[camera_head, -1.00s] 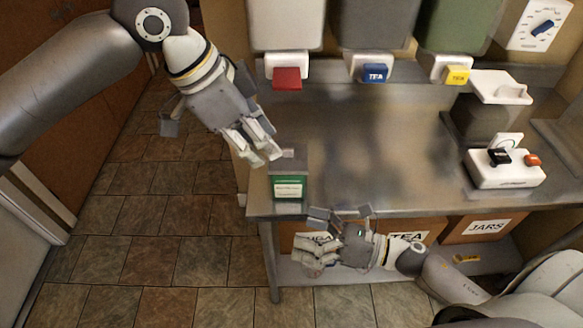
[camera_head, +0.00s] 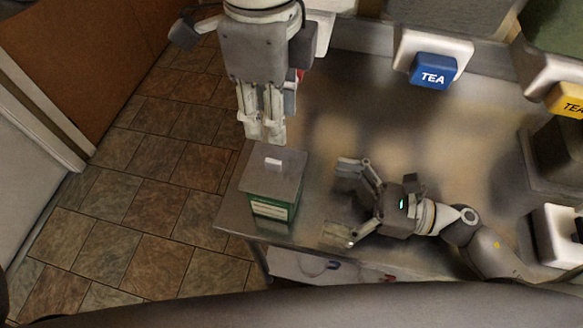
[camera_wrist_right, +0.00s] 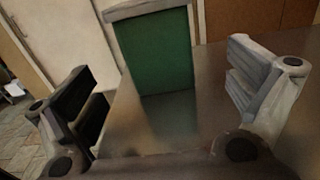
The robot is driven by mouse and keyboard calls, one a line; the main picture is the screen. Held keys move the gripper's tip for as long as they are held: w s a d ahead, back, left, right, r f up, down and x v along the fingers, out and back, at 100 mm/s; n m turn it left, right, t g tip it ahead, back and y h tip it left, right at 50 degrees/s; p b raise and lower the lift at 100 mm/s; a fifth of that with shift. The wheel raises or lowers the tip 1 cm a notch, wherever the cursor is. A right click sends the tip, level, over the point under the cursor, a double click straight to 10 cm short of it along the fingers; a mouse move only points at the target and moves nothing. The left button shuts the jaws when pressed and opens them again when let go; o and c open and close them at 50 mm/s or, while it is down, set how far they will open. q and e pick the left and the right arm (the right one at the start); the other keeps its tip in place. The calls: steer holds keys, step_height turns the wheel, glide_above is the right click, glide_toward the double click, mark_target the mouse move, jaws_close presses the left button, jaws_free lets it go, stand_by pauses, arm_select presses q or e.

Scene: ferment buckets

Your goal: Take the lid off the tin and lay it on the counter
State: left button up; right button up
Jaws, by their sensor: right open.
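The green tin (camera_head: 273,212) stands upright near the counter's left front corner, with a pale label on its front. Its grey square lid (camera_head: 284,182) is on top and has a small white knob (camera_head: 273,162). My left gripper (camera_head: 263,138) points down just behind the knob, apart from it in the picture; its fingers look close together, and the gap is unclear. My right gripper (camera_head: 345,200) is open and empty to the right of the tin. In the right wrist view the tin (camera_wrist_right: 158,55) shows ahead, between the spread fingers but beyond them.
The metal counter (camera_head: 325,115) is clear behind my right gripper. Dispensers with a blue TEA tap (camera_head: 433,72) and a yellow tap (camera_head: 568,99) line the back. A grey block (camera_head: 560,165) and a white device (camera_head: 556,232) stand at the right. Tiled floor lies left.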

mark_target(276, 185)
steer(key=x, duration=1)
steer(key=shift+a, duration=0.45)
steer(key=c, duration=1.5)
steer(key=o, duration=1.5)
steer(key=shift+s, duration=0.1)
